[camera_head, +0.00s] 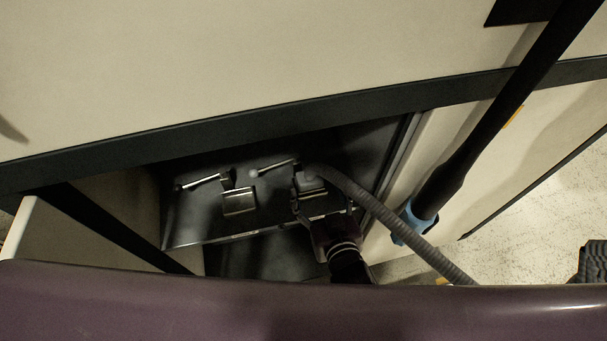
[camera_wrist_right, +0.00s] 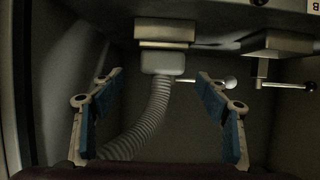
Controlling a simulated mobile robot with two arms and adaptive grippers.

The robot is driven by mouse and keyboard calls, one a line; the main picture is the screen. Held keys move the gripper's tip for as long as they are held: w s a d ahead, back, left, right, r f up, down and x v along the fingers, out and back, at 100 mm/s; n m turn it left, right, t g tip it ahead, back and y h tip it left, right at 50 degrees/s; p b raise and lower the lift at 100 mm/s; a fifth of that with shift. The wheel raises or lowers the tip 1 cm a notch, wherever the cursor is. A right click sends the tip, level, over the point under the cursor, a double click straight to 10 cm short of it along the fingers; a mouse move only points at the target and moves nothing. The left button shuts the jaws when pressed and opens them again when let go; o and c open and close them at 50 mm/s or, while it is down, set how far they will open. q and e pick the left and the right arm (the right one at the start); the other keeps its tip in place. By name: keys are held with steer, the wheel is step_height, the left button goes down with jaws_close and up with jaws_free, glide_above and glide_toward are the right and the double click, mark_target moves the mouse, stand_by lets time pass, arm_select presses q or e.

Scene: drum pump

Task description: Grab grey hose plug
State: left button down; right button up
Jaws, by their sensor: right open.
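The grey hose plug (camera_wrist_right: 162,63) is a pale grey block at the end of a ribbed grey hose (camera_wrist_right: 151,115). It sits at a metal fitting (camera_wrist_right: 164,32) in the right wrist view. In the head view the hose (camera_head: 385,215) runs from the recess down to the right. My right gripper (camera_wrist_right: 160,76) is open, with its blue-padded fingers on either side of the plug and apart from it. In the head view my right gripper (camera_head: 322,204) reaches into the recess, partly hiding the plug end. My left gripper is not in view.
A second metal fitting (camera_head: 239,202) sits left of the plug, with a lever (camera_head: 200,181) beside it. Another lever (camera_head: 276,165) is near the plug. A dark rod with a blue end (camera_head: 418,222) stands at the right.

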mark_target(312, 182)
steer(key=shift+x, duration=0.8)
steer(key=p+x, duration=0.1)
steer(key=x, duration=0.3)
steer(key=shift+a, duration=0.2)
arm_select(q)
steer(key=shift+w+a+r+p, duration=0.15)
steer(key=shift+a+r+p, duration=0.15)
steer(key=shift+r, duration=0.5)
arm_select(e)
steer(key=shift+w+f, duration=0.15)
steer(key=shift+w, duration=0.15)
steer(key=c, duration=1.4)
steer(key=shift+o, duration=0.2)
